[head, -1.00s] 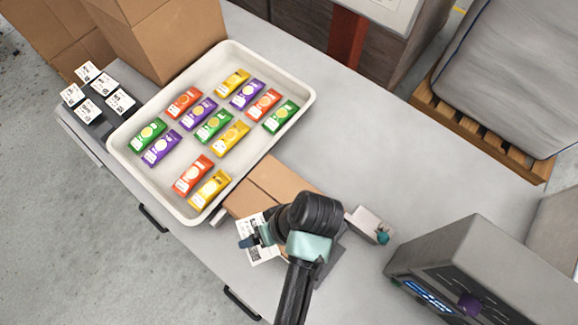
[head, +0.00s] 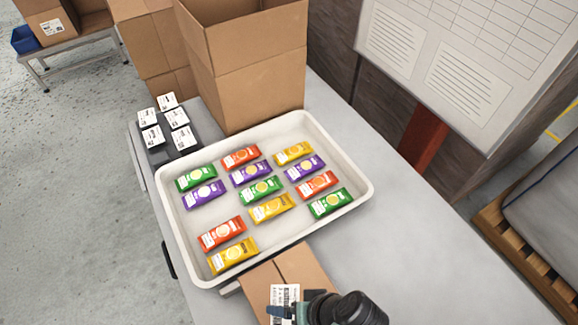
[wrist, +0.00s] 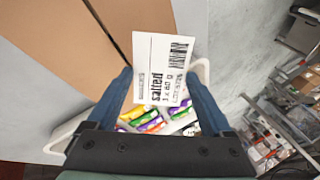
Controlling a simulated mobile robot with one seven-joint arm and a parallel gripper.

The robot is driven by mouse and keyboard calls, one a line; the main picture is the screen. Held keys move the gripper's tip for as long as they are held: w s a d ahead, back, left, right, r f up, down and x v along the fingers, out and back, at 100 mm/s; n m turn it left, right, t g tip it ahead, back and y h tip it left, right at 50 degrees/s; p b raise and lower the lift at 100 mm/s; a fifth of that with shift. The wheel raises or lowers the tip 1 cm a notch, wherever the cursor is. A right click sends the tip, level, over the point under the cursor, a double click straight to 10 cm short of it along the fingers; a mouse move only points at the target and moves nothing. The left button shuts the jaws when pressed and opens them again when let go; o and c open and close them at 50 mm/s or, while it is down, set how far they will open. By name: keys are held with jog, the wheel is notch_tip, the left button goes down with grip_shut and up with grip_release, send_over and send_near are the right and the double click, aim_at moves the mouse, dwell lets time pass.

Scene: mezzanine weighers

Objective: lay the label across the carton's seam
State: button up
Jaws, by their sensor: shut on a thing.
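The closed brown carton (head: 305,265) sits at the bottom of the head view, beside the tray's near edge, partly hidden by my arm. Its seam shows as a dark line on the brown top (wrist: 60,35) in the wrist view. My gripper (wrist: 160,80) is shut on the white printed label (wrist: 162,55), which stretches between the two blue fingers. In the wrist view the label lies to the right of the seam, overlapping the carton's edge. In the head view the label (head: 284,294) appears over the carton; I cannot tell whether they touch.
A white tray (head: 365,190) of several coloured bars stands beyond the carton. A dark pad (head: 186,140) with several spare labels lies at its far left. A tall open box (head: 250,85) stands behind the tray. Grey tabletop to the right (head: 400,265) is clear.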

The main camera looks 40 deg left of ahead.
jog(key=shift+f+b, duration=0.8)
jog(key=shift+f, duration=0.95)
jog(key=o, duration=1.1)
jog(key=shift+c, duration=0.2)
jog(key=a+r+p, duration=0.1)
jog(key=s+a+r+p, duration=0.1)
jog(key=a+p, duration=0.1)
jog(key=a+r+p, duration=0.1)
jog(key=a, duration=0.1)
jog(key=shift+s+a+r, duration=0.2)
jog(key=shift+s+r, duration=0.05)
jog(key=shift+s, duration=0.05)
jog(key=shift+s+a+r+p, duration=0.2)
jog(key=shift+a+p, duration=0.25)
jog(key=shift+a, duration=0.25)
